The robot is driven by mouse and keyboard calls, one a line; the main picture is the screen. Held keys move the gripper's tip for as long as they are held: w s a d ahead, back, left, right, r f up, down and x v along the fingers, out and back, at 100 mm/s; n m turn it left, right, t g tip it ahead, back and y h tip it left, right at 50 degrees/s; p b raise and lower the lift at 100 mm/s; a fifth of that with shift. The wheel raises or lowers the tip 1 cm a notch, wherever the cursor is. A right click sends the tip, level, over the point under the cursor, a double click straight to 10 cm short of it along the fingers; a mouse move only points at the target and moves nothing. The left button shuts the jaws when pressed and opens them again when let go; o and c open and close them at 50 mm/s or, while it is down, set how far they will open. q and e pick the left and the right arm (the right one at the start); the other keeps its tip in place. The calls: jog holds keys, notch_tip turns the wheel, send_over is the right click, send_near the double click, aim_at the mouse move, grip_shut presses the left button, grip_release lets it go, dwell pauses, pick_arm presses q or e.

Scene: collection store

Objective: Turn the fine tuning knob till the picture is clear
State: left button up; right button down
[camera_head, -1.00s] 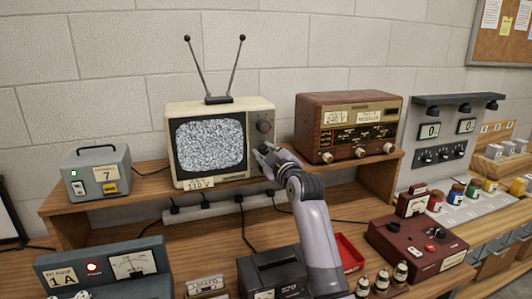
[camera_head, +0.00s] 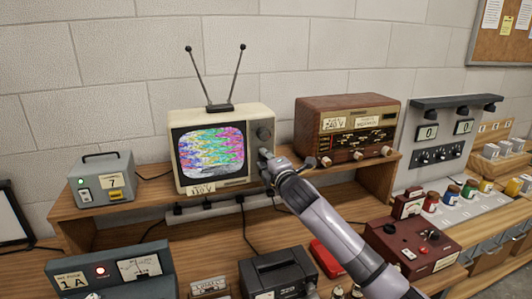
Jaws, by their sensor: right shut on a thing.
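The cream television (camera_head: 222,110) stands on the wooden shelf with its two antenna rods raised. Its screen (camera_head: 211,152) shows torn, wavy bands of colour, not a clear picture. An upper dark knob (camera_head: 263,133) is visible on its right-hand panel. My right gripper (camera_head: 266,158) is at the lower part of that panel, shut on the fine tuning knob, which the fingers mostly hide. My right arm comes in from the lower right. My left gripper is not in view.
A brown wooden radio (camera_head: 345,115) stands right of the television, close to my right wrist. Below are a dark box (camera_head: 278,272), a red tray (camera_head: 327,258) and a maroon meter box (camera_head: 412,245).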

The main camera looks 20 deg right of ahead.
jog(key=shift+n+p, duration=1.5)
jog(key=shift+n, duration=0.6)
jog(key=shift+f, duration=0.15)
jog(key=c, duration=1.4)
grip_release()
jog(key=shift+a+h, duration=0.1)
jog(key=shift+h, duration=0.2)
jog(key=shift+o, duration=0.2)
